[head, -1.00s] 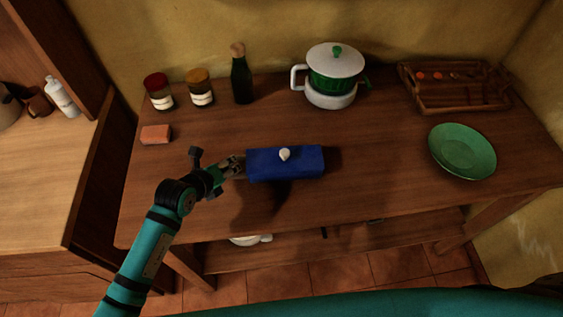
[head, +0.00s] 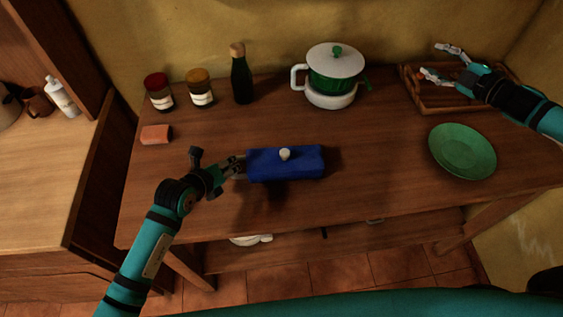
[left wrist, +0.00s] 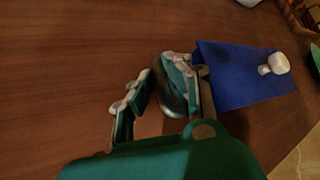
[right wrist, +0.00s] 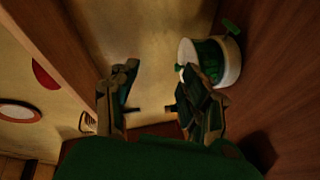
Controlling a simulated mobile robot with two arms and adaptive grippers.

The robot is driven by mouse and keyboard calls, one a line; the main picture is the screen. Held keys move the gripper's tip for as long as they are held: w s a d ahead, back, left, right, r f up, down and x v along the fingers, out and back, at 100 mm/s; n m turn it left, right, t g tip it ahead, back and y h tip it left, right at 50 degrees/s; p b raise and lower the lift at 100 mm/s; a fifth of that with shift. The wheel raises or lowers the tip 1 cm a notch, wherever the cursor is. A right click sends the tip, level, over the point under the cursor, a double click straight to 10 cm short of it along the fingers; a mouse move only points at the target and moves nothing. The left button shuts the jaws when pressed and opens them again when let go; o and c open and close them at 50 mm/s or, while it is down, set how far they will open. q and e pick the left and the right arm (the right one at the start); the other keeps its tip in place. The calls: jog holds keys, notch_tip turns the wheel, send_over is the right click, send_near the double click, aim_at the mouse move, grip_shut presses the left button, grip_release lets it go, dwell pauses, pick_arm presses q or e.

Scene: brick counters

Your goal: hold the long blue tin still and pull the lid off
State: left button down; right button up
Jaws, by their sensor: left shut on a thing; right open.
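The long blue tin (head: 270,173) lies on the wooden table with its lid on. A white knob (head: 285,154) stands on top of the lid, and it also shows in the left wrist view (left wrist: 275,64). My left gripper (head: 237,166) is shut on the tin's left end; the exact contact is partly hidden by the fingers. My right gripper (head: 438,62) is open and empty, above the wooden tray at the back right, well away from the tin. Its spread fingers show in the right wrist view (right wrist: 160,105).
Behind the tin stand two jars (head: 201,92), a dark bottle (head: 241,80) and a green-and-white pot (head: 330,85). A wooden tray (head: 440,104) and a green plate (head: 463,150) are at the right. A reddish block (head: 156,134) lies at the left.

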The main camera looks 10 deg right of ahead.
jog(key=a+r+n+y, duration=0.2)
jog(key=a+n+y, duration=0.15)
jog(key=a, duration=0.55)
jog(key=n+g+h, duration=0.8)
jog(key=n+g, duration=0.8)
jog(key=n, duration=1.1)
send_over(285, 152)
jog(key=shift+m, duration=0.25)
jog(key=f, duration=1)
jog(key=shift+s+a+f, duration=0.2)
jog(key=shift+s+f, duration=0.15)
jog(key=shift+s, duration=0.05)
pick_arm(q)
jog(key=shift+a, duration=0.1)
pick_arm(e)
jog(key=shift+w+r+t+h, duration=0.15)
jog(key=shift+w+t+h, duration=0.1)
jog(key=shift+t, duration=0.05)
jog(key=shift+w+d, duration=0.1)
jog(key=shift+w, duration=0.05)
notch_tip(285, 152, down, 9)
jog(key=shift+f, duration=0.2)
